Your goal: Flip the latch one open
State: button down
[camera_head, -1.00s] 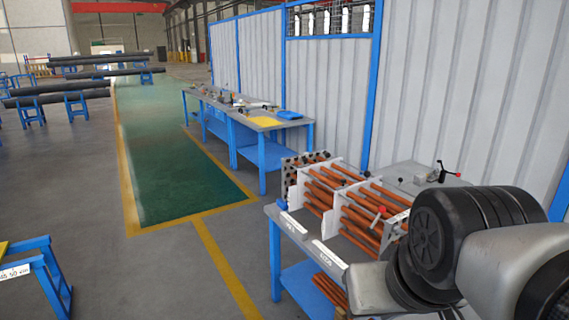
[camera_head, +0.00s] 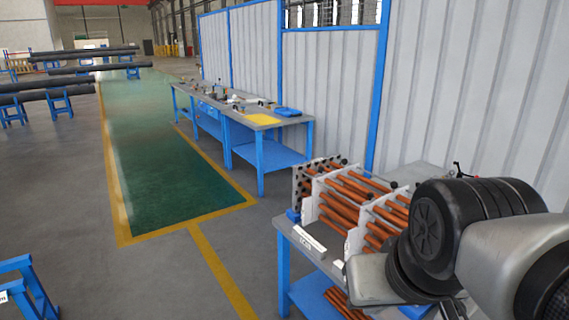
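A rack of copper-coloured tubes (camera_head: 345,209) held between pale plates stands on the near blue-legged table. Small black knobs or handles (camera_head: 393,185) show along the top of the plates. A black and red handle (camera_head: 457,169) sticks up behind my arm at the right. I cannot tell which of these is latch one. My arm covers the right part of the rack and table. My gripper is not in view.
A second blue workbench (camera_head: 262,122) with small tools and a yellow sheet stands farther back. A white corrugated wall with blue posts (camera_head: 440,90) runs behind the tables. The green floor lane (camera_head: 165,170) at the left is clear. Dark pipes (camera_head: 40,97) rest on blue trestles.

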aim_at(321, 169)
jog(key=i+j+z, duration=0.1)
jog(key=i+j, duration=0.55)
jog(key=i+j+z, duration=0.1)
jog(key=i+j, duration=1.2)
jog(key=j, duration=0.15)
jog(key=z, duration=0.05)
